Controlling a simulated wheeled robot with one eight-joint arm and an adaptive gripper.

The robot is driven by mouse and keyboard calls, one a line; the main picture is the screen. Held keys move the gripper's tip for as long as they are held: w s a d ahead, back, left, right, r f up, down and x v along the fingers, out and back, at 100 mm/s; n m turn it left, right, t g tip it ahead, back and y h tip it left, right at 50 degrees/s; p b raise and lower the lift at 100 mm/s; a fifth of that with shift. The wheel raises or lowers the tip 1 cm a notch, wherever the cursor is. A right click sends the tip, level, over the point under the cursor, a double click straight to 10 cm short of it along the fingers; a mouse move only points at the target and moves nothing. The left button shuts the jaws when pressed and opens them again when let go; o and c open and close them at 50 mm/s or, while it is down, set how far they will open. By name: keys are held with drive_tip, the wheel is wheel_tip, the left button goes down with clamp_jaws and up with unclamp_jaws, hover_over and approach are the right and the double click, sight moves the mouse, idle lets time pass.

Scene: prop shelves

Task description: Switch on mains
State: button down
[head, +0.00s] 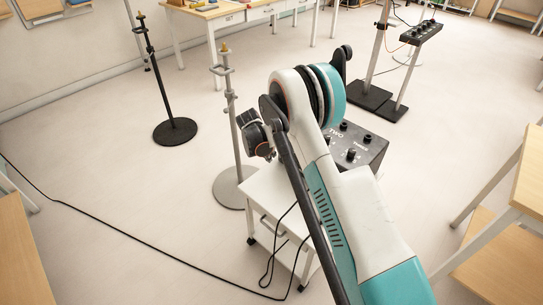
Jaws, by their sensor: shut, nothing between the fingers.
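A black control box (366,149) with several black knobs and white lettering, including "TWO", is partly visible just right of my arm. Its left part is hidden behind the arm. I cannot make out a mains switch or its position. It appears to stand on a small white trolley (265,189), whose top is largely covered by my arm. My white and teal arm rises from the lower right across the middle. A dark ribbed part shows at its left, over the trolley's back edge. I cannot make out my gripper's fingers.
A grey stand (230,130) rises close behind the trolley, and a black stand (176,131) is farther left. A black cable (130,236) crosses the floor to the trolley. Wooden tables edge both sides.

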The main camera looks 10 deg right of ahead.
sight(287, 156)
drive_tip(key=w+d+f+b, duration=0.4)
drive_tip(key=d+f, duration=0.1)
drive_tip(key=f, duration=0.1)
drive_tip(key=shift+d, duration=0.3)
drive_tip(key=shift+f, duration=0.1)
